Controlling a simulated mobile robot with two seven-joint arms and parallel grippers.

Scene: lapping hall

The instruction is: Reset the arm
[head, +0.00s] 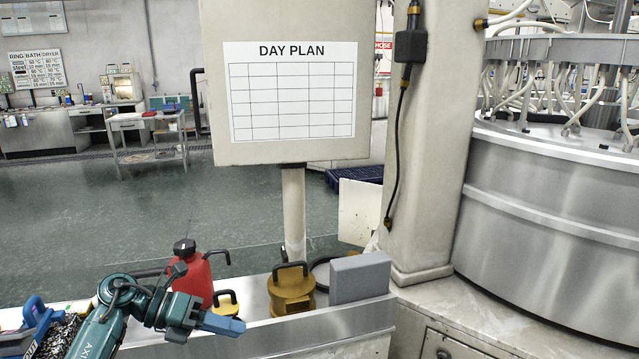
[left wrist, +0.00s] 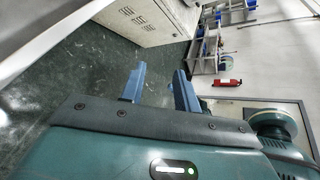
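My left arm comes in from the lower left in the head view, and its gripper (head: 222,325) is over the front of the steel bench (head: 345,322). In the left wrist view the two blue fingers of the left gripper (left wrist: 158,88) stand apart with nothing between them. The floor and a pale cabinet show beyond them. My right arm and gripper are not in either view.
On the bench stand a red canister (head: 194,275), a small yellow weight (head: 226,302), a brass-coloured handled weight (head: 291,291) and a grey block (head: 360,277). A column (head: 435,150) and a large round machine (head: 560,210) are at the right. Open floor lies behind the bench.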

